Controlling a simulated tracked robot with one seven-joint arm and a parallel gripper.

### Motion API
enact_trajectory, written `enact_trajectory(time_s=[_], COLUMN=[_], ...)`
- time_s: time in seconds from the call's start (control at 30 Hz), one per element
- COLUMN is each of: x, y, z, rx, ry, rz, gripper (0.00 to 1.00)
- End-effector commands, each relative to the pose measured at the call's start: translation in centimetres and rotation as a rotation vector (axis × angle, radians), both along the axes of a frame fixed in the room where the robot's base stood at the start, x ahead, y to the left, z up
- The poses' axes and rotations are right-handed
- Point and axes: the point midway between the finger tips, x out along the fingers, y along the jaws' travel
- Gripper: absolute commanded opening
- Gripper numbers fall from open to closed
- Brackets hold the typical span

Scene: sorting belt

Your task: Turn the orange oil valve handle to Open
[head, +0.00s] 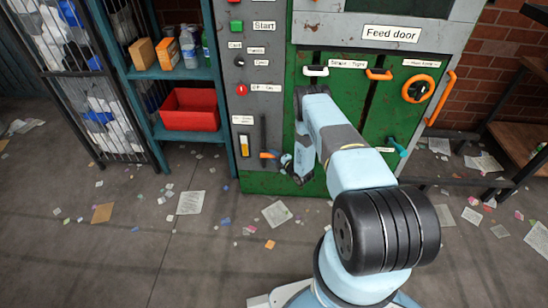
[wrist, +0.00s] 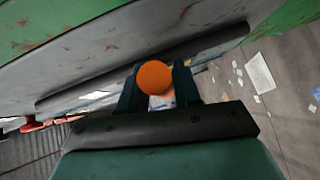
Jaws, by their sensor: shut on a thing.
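The orange handle (head: 267,155) sits low on the grey panel, to the right of a yellow gauge, and points out to the left of my gripper in the head view. My gripper (head: 286,160) is beside it, low in front of the machine. In the wrist view the handle's round orange end (wrist: 155,77) shows between the two dark fingers of my gripper (wrist: 158,88), which are shut on it. The labels near the handle are too small to read, and my arm hides part of the machine to the right.
The yellow gauge (head: 244,146) and red knob (head: 242,89) are on the grey panel (head: 236,62). The green machine front (head: 380,110) carries an orange wheel (head: 418,89) and a teal handle (head: 397,147). A red bin (head: 190,109) stands on the shelf at left. Paper scraps litter the open floor.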

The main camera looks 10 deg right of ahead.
Motion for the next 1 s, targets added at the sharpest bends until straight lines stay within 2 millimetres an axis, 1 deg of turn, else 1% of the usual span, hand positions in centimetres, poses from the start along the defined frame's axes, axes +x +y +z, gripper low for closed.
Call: enact_trajectory(time_s=[0.03, 0.1, 0.47, 0.63, 0.77, 1.0], x=[-0.1, -0.1, -0.1, -0.1, -0.1, -0.1], y=[0.0, 0.0, 0.1, 0.2, 0.3, 0.7], z=[-0.1, -0.1, -0.2, 0.1, 0.5, 1.6], rx=[0.000, 0.000, -0.004, -0.035, -0.092, -0.268], ry=[0.003, 0.003, 0.006, 0.015, 0.033, 0.090], rz=[0.000, 0.000, 0.001, 0.003, 0.004, 0.008], gripper=[0.07, 0.00, 0.00, 0.00, 0.00, 0.00])
